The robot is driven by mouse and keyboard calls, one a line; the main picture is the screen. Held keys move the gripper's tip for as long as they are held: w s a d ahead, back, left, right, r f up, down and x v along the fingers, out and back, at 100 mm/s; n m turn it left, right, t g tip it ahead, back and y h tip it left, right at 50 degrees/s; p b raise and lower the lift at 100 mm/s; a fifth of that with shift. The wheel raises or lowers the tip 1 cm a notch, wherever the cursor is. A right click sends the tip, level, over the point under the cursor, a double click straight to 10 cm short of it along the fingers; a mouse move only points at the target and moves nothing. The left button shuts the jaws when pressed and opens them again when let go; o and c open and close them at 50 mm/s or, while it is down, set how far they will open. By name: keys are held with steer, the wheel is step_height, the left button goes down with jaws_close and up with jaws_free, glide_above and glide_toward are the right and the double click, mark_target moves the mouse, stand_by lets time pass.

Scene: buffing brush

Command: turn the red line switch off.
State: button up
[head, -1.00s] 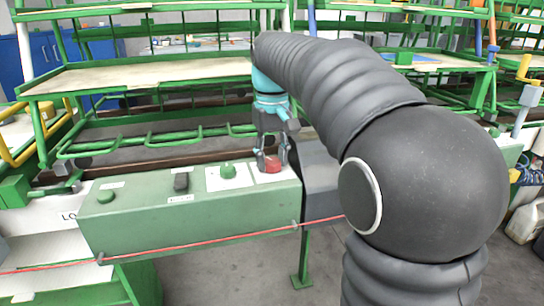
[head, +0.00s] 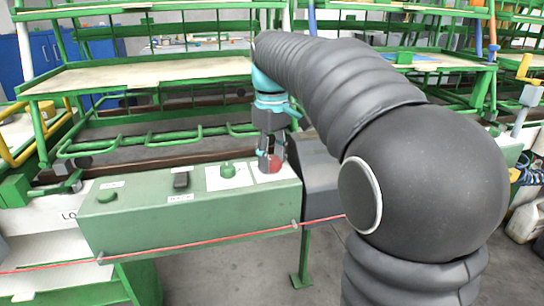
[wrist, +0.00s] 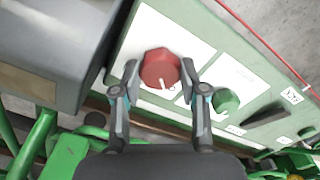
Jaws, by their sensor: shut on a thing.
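The red line switch is a red rotary knob (head: 275,163) on a white plate at the right end of the green control box (head: 190,222). In the wrist view the red knob (wrist: 160,67) sits between my fingertips, with a white pointer mark on its lower edge. My gripper (head: 271,160) comes down on it from above and is shut on it, one finger on each side. My gripper also shows in the wrist view (wrist: 161,88). The fingers partly hide the knob in the head view.
A green knob (head: 227,170) is just left of the red one, then a black switch (head: 181,180) and another green button (head: 107,196). A grey box (head: 319,178) adjoins the right end. A red cord (head: 200,243) runs along the front.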

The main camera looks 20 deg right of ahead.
mark_target(272, 162)
steer(key=o, duration=1.1)
steer(key=shift+o, duration=0.2)
steer(key=shift+r, duration=0.1)
step_height(272, 162, up, 12)
steer(key=s+f+m+t, duration=0.5)
steer(key=s+f+m, duration=0.1)
steer(key=s+f, duration=1.7)
steer(key=shift+f+m+t, duration=0.15)
steer(key=shift+m+t, duration=0.15)
